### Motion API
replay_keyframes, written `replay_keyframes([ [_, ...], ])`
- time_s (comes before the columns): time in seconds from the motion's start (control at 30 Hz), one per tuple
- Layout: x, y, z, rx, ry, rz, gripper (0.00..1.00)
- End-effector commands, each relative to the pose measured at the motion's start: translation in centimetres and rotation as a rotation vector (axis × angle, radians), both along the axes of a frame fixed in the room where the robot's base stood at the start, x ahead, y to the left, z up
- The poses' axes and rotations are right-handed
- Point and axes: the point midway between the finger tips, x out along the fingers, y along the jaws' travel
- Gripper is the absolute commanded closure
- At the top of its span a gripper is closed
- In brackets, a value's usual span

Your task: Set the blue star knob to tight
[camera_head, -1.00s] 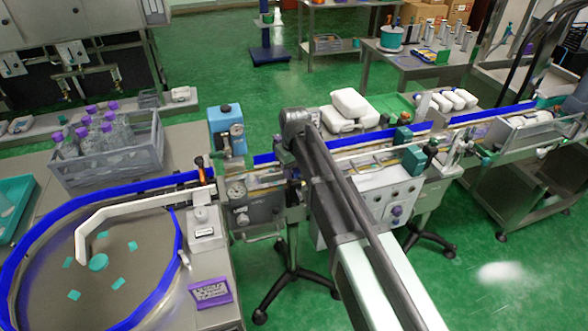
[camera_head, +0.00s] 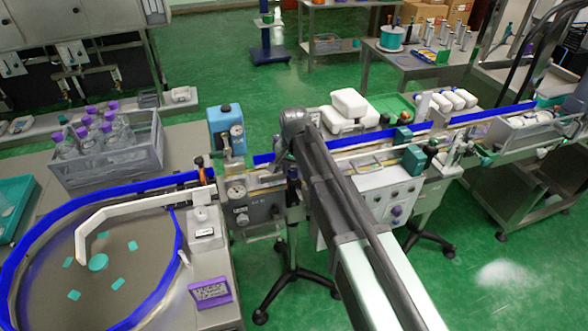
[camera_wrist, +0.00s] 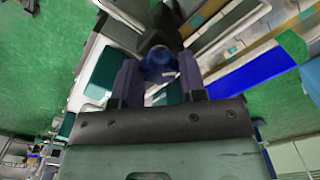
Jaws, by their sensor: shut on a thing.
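The blue star knob (camera_wrist: 158,62) shows in the wrist view between the two dark fingers of my gripper (camera_wrist: 160,78). The fingers are closed against its sides, and its upper part stays visible beyond them. Its pointer or any tight mark cannot be made out. In the head view my arm reaches over the conveyor to the sleeve applicator (camera_head: 252,212), with my gripper (camera_head: 292,185) low beside it. The knob itself cannot be made out there.
A blue-topped unit (camera_head: 226,128) stands just left of my wrist. A grey control box (camera_head: 388,203) stands to the right. The blue-railed conveyor runs behind. A crate of purple-capped bottles (camera_head: 105,150) and a round turntable (camera_head: 120,245) are at left.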

Motion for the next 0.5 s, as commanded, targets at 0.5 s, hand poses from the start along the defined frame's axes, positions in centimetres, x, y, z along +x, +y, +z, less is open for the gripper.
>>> replay_keyframes([
  [0.5,-0.06,-0.01,-0.02,0.000,0.001,-0.485,0.85],
])
